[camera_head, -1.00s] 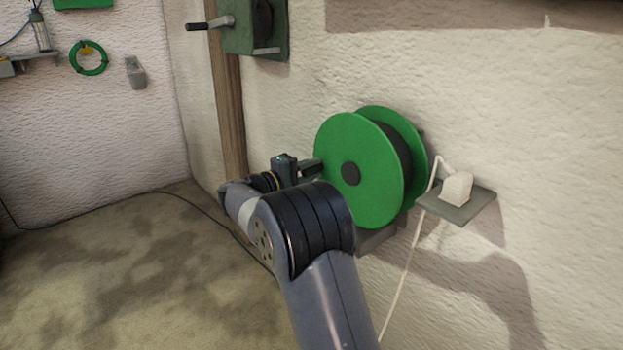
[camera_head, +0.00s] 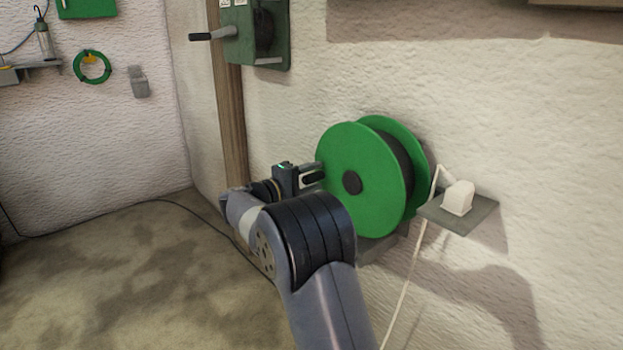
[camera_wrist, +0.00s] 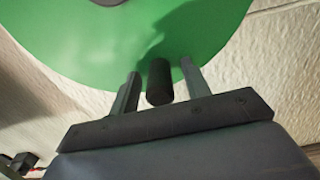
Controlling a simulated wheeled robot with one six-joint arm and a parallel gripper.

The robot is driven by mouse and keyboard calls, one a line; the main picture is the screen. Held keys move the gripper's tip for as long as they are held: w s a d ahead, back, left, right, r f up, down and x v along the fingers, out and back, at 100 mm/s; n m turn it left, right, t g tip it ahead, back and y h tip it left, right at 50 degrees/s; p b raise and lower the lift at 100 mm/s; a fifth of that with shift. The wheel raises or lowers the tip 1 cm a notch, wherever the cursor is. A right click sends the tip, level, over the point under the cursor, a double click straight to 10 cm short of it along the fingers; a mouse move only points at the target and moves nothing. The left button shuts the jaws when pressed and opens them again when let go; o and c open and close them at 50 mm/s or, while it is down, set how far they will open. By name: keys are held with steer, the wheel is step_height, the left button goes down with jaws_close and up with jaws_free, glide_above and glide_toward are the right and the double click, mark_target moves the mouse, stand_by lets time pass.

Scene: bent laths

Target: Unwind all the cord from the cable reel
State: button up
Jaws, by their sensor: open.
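The cable reel (camera_head: 345,150) is mounted on the wall, with two green discs, a dark hub (camera_head: 352,182) and a dark winding space between the discs. A white cord (camera_head: 408,285) hangs down the wall beside it, passing a small grey shelf. My gripper (camera_head: 318,174) is at the left edge of the front disc. In the wrist view a dark cylindrical handle (camera_wrist: 159,82) stands out from the green disc (camera_wrist: 95,60), between the two fingers of my open gripper (camera_wrist: 160,80). Gaps show on both sides of the handle. How much cord is wound on is hidden.
A grey shelf (camera_head: 470,222) with a white block (camera_head: 458,198) sits close right of the reel. A green crank box (camera_head: 240,38) hangs on the wall at upper left beside a wooden post (camera_head: 231,125). A dark cable (camera_head: 110,208) crosses the floor at left.

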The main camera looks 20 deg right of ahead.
steer(key=shift+a, duration=0.1)
steer(key=p+v, duration=0.3)
steer(key=v, duration=0.7)
steer(key=shift+a, duration=0.3)
steer(key=shift+s, duration=0.15)
